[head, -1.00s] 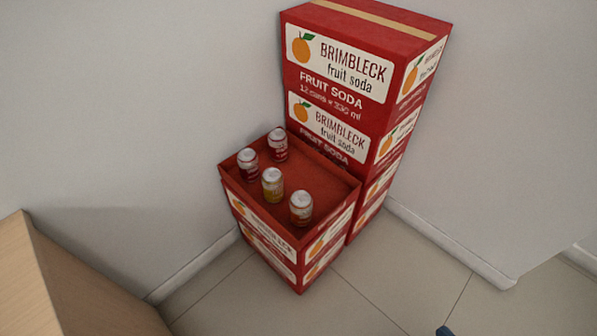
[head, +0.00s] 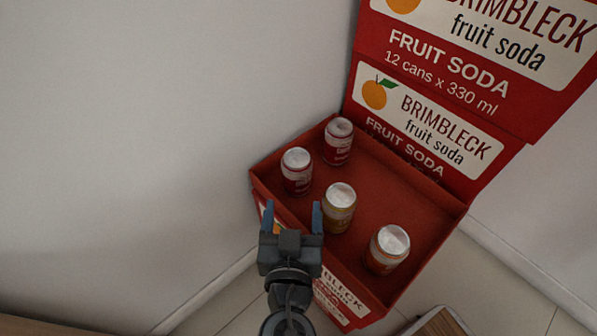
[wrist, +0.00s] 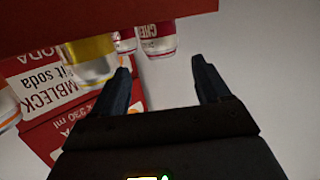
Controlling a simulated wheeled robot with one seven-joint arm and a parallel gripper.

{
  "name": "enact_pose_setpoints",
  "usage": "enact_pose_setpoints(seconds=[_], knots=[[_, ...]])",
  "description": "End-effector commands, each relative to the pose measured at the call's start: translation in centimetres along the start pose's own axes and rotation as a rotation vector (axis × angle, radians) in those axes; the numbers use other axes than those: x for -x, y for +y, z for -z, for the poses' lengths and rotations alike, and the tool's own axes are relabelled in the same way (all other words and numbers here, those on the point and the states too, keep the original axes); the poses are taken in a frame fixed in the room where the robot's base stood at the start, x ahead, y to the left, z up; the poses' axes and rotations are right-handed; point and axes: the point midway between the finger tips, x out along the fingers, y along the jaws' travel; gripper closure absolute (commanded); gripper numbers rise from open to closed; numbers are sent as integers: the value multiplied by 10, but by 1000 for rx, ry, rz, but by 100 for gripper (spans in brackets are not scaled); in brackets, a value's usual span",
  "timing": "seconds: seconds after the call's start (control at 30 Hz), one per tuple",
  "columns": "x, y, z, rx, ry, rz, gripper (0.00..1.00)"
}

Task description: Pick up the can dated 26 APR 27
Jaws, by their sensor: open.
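Cans stand upright in an open red tray (head: 425,190): a red can at the back (head: 338,142), a red can on the left (head: 297,172), a yellow can in the middle (head: 339,208) and an orange can on the right (head: 387,250). No date can be read on any of them. My gripper (head: 294,215) is open and empty at the tray's near left edge, close to the yellow and left red cans in the picture. The wrist view, upside down, shows the yellow can (wrist: 92,60) and a red can (wrist: 157,40) beyond the open fingers (wrist: 166,75).
A tall stack of red Brimbleck fruit soda boxes (head: 440,50) stands behind the tray on the right. A grey wall (head: 150,130) is close on the left. Tiled floor (head: 500,290) shows at the lower right.

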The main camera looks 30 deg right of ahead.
Motion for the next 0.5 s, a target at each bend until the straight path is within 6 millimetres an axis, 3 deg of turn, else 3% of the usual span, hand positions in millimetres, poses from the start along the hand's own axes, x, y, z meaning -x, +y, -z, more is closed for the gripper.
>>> enact_pose_setpoints(seconds=[0.3, 0.5], knots=[[-47, 1, 1, 0, 3, -5, 24], [-60, 0, 0, -1, 1, -2, 24]])
